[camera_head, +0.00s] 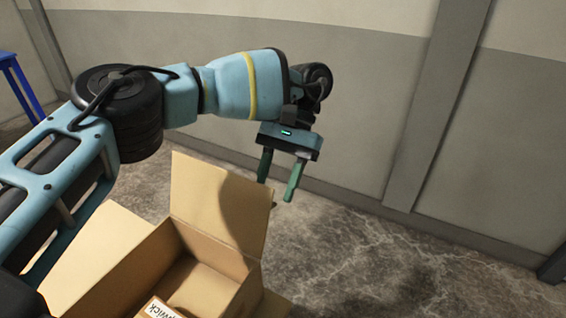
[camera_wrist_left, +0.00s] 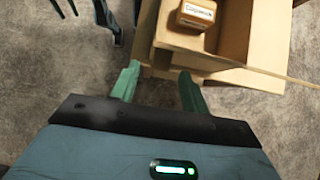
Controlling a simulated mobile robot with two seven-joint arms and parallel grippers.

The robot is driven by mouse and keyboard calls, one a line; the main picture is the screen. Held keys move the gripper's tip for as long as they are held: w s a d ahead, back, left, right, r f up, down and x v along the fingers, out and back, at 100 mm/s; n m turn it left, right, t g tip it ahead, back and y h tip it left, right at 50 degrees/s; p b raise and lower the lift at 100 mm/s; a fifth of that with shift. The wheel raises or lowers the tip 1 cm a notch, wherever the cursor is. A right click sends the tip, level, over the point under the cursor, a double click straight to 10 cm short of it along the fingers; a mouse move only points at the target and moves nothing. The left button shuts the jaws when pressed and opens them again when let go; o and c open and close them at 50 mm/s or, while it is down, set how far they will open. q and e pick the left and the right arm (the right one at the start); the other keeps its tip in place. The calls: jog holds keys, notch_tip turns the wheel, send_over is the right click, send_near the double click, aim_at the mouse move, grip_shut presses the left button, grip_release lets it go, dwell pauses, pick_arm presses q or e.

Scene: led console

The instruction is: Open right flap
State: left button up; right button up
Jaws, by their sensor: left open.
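An open cardboard box (camera_head: 208,281) stands at the lower left of the head view. One flap (camera_head: 215,205) stands upright on its far side. Another flap (camera_head: 105,250) is folded outward on the left, and part of a low flap (camera_head: 274,306) shows at the lower right. My left gripper (camera_head: 276,190) is open and empty, pointing down near the upright flap's right edge. In the left wrist view its fingers (camera_wrist_left: 158,77) are spread at the box's near edge, beside a flap (camera_wrist_left: 245,69) seen almost edge-on. I cannot tell whether they touch. My right gripper is out of view.
A small labelled item (camera_head: 158,308) lies inside the box; it also shows in the left wrist view (camera_wrist_left: 196,14). A grey wall with a pillar (camera_head: 435,110) stands behind. The concrete floor (camera_head: 390,255) right of the box is clear. A blue stand (camera_head: 18,80) is at the far left.

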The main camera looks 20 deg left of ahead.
pick_arm(q)
jog(key=shift+b+v, duration=0.5)
jog(key=shift+v, duration=1.6)
